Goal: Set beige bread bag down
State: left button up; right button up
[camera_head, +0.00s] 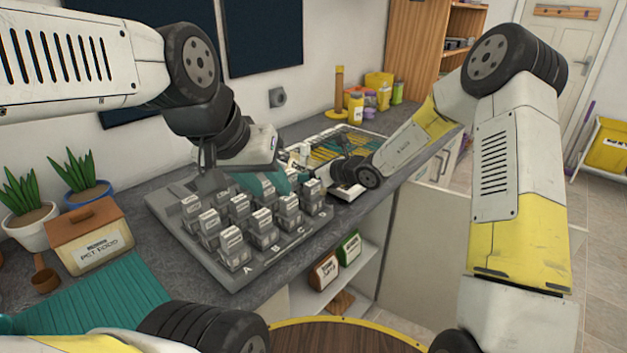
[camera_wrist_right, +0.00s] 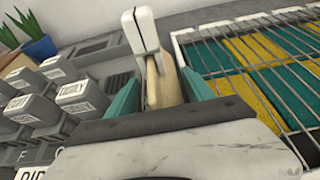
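The beige bread bag (camera_wrist_right: 164,82) shows in the right wrist view as a narrow beige shape with a white piece at its upper end. It stands between the two teal fingers of my right gripper (camera_wrist_right: 160,95), which flank it closely on both sides.
The grey rack (camera_head: 215,265) of labelled blocks stands on the counter, also in the wrist view (camera_wrist_right: 62,95). A wire-covered tray with yellow and teal stripes (camera_wrist_right: 255,70) lies to the right. Plants (camera_head: 80,180), a pet food box (camera_head: 92,238) and a teal mat (camera_head: 100,300) are at left.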

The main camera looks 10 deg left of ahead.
aim_at(306, 162)
grip_shut()
jog(key=shift+r, duration=1.6)
jog(key=shift+d+r, duration=0.1)
jog(key=shift+r, duration=0.2)
jog(key=s+d, duration=0.4)
jog(key=d, duration=0.3)
jog(key=s+d+r, duration=0.1)
jog(key=s+d, duration=0.3)
jog(key=d, duration=0.3)
jog(key=shift+r, duration=0.15)
